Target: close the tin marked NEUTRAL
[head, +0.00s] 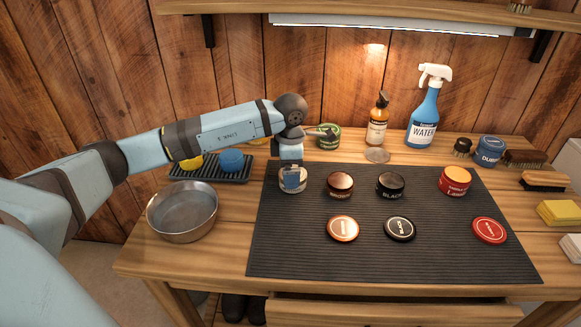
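A small pale, silvery tin (301,186) stands at the left back of the black ribbed mat (300,255). My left gripper (291,181) points straight down at it and covers much of it. I cannot read its label or tell whether a lid is on it. The gripper's fingers are blurred against the tin, so I cannot tell whether they are shut on anything. My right gripper is not in view.
Brown (340,186), black (390,186) and red (455,181) tins stand on the mat. Their matching lids (343,229) lie in front. A metal bowl (182,212) is at left. Behind stand a green tin (328,143), amber bottle (377,122) and blue spray bottle (424,115).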

